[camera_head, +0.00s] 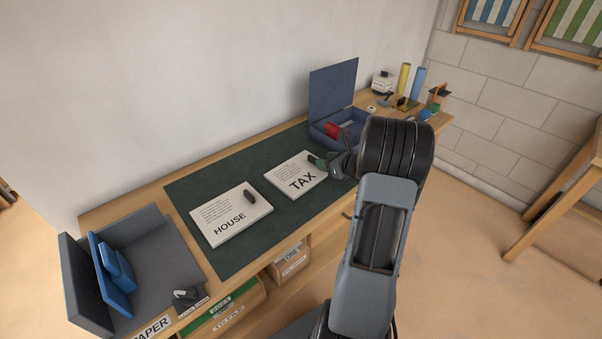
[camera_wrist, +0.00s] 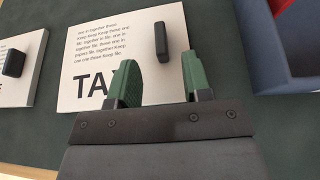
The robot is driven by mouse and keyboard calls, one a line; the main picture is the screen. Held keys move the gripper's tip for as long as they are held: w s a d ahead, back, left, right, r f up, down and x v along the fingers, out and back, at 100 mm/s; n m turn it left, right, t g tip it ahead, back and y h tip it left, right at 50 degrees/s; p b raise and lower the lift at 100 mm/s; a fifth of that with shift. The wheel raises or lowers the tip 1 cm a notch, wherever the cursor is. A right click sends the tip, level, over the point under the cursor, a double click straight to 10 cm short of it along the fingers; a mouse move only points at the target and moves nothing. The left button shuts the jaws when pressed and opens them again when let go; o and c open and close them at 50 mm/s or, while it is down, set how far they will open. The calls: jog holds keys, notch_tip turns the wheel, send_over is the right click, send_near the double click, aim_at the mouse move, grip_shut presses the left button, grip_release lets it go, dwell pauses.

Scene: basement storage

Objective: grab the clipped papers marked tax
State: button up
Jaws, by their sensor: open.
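The papers marked TAX (camera_head: 292,177) lie flat on the dark green mat, right of the papers marked HOUSE (camera_head: 230,214). In the wrist view the TAX papers (camera_wrist: 92,57) fill the middle, with a dark clip (camera_wrist: 162,42) standing near their right edge. My gripper (camera_wrist: 160,77) is open and empty, its green fingers apart over the lower right part of the TAX papers, partly hiding the letters. The clip shows beyond and between the fingertips. In the head view my gripper (camera_head: 318,161) is at the right side of the TAX papers. I cannot tell whether it touches them.
An open blue box (camera_head: 333,90) with a red item stands behind my gripper, and its corner shows close on the right in the wrist view. A grey tray (camera_head: 165,255) with blue items is at the left end. The green mat (camera_head: 190,186) has bare room around the papers.

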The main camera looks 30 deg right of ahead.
aim_at(314, 158)
jog(key=x, duration=0.5)
jog(key=shift+r, duration=0.1)
grip_shut()
dwell(0.3)
